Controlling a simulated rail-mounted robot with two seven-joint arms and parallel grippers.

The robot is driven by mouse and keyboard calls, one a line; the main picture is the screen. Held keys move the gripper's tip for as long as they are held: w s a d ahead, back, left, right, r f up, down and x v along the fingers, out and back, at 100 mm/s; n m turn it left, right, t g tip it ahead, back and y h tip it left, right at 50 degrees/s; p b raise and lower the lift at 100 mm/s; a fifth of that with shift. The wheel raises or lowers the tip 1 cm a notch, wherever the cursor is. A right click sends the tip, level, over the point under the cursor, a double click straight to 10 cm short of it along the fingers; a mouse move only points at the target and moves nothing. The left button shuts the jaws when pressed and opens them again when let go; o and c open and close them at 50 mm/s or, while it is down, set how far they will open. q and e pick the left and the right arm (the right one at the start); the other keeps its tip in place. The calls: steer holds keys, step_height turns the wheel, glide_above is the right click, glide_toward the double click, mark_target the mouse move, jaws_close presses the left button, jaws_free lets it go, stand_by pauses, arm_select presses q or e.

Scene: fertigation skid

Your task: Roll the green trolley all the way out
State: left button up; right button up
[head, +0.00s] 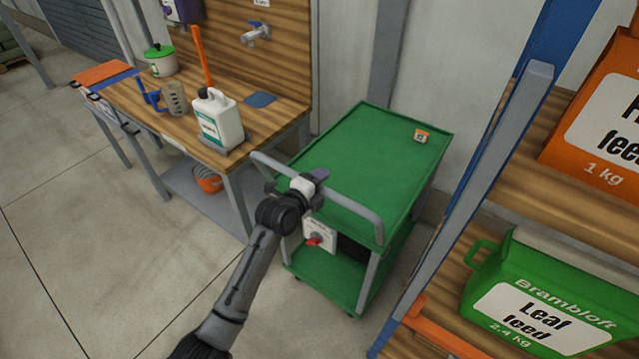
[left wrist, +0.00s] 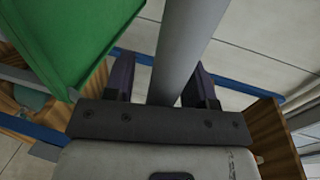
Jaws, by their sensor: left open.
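The green trolley (head: 375,160) stands between the wooden bench and the shelf rack, with a grey push handle (head: 352,207) along its near side. My left gripper (head: 318,177) is at this handle in the head view. In the left wrist view the grey handle bar (left wrist: 180,50) runs between the two dark fingers of my left gripper (left wrist: 168,85), which are open with gaps beside the bar. The green trolley top (left wrist: 75,35) shows at the upper left there. My right gripper is not in view.
The wooden bench (head: 150,115) on the left bears a white jug (head: 217,120) and other items. The shelf rack (head: 470,200) with feed containers stands close on the right. A small orange-and-white box (head: 421,136) sits on the trolley top. The floor (head: 90,250) at the front left is clear.

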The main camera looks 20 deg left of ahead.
arm_select(q)
jaws_close()
stand_by(0.3)
